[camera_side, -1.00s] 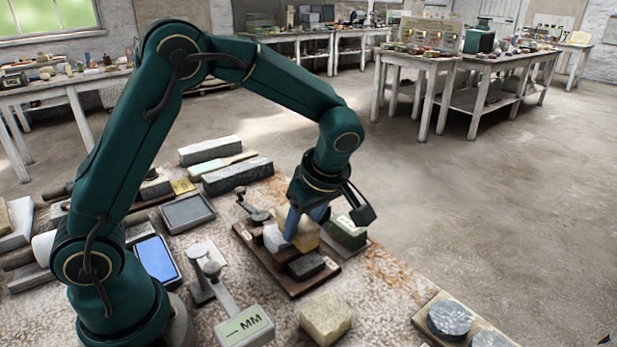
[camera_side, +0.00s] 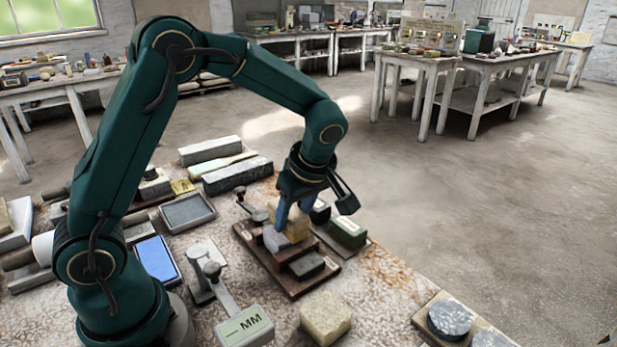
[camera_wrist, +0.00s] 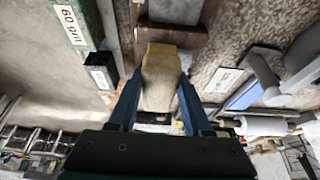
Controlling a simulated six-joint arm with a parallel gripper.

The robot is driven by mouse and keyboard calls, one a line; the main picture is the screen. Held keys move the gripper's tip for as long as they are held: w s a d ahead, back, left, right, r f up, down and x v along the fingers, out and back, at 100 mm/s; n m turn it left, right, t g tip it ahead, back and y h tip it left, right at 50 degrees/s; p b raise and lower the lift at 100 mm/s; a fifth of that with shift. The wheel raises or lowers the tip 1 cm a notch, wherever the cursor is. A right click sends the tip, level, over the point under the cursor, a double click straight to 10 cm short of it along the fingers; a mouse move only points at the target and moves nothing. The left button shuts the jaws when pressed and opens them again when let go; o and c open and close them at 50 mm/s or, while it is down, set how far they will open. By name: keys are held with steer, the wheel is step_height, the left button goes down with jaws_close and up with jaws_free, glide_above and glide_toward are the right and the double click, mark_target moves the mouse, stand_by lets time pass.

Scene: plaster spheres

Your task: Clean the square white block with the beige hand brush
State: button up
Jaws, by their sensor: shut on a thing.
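The beige hand brush (camera_side: 297,228) is held between the two blue fingers of my gripper (camera_side: 293,213), low over a brown wooden board (camera_side: 290,284). In the wrist view the brush (camera_wrist: 160,82) sits between both fingertips (camera_wrist: 160,95), its yellowish end pointing up the picture. The square white block (camera_side: 274,241) stands on the board just left of the brush, partly covered by a finger. A pale block (camera_wrist: 176,10) at the top of the wrist view is probably the same one. I cannot tell whether brush and block touch.
A dark block (camera_side: 306,266) lies at the board's front. A green labelled block (camera_side: 347,232) and a small black block (camera_side: 320,211) stand to the right. A gauge marked MM (camera_side: 244,327) and a loose beige block (camera_side: 326,318) are in front.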

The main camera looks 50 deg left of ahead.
mark_target(303, 224)
steer(key=shift+a, duration=0.6)
steer(key=shift+f, duration=0.1)
steer(key=shift+d, duration=0.15)
steer(key=shift+d, duration=2.1)
steer(key=shift+a, duration=0.15)
steer(key=shift+a+r, duration=0.8)
steer(key=shift+a, duration=0.2)
steer(key=shift+f, duration=0.75)
